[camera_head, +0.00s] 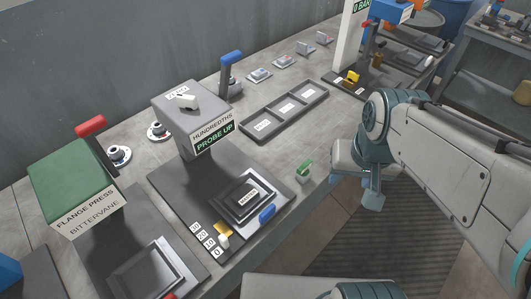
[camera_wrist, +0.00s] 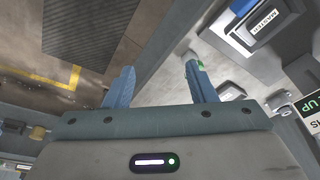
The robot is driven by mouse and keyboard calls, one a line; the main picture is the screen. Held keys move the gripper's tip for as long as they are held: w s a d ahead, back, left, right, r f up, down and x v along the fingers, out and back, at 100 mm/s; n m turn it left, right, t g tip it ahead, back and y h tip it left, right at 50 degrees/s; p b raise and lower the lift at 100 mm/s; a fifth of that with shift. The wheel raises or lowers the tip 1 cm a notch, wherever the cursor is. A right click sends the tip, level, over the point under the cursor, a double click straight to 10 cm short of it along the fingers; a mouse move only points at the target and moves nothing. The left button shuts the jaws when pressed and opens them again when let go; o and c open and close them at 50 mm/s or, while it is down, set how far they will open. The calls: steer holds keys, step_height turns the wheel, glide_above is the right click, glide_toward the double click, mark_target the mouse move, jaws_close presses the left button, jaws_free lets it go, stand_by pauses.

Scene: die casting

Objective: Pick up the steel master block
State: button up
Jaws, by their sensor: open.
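The steel master block (camera_head: 247,198), a dark grey block with a white label, sits on the base plate of the probe gauge marked "PROBE UP" in the head view. It also shows at the upper right of the wrist view (camera_wrist: 262,22). My gripper (camera_head: 371,196) is off the bench's front edge, to the right of the block and apart from it. In the wrist view my two blue fingers (camera_wrist: 160,80) are spread with nothing between them.
A small green-topped part (camera_head: 304,171) stands near the bench edge. A blue handle (camera_head: 267,214) and a yellow piece (camera_head: 223,229) are beside the block. The gauge head (camera_head: 190,115) rises behind it. A three-slot tray (camera_head: 285,108) and the green flange press (camera_head: 75,180) are nearby.

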steer(key=w+a+m+g+b, duration=0.1)
steer(key=w+a+m+g, duration=0.15)
steer(key=w+a, duration=0.45)
steer(key=m+b, duration=0.1)
steer(key=m, duration=0.4)
glide_above(249, 189)
step_height(249, 189, down, 3)
step_height(249, 189, down, 13)
steer(key=shift+s+d+f+b, duration=0.1)
steer(key=shift+f+b, duration=0.05)
steer(key=shift+b, duration=0.45)
jaws_close()
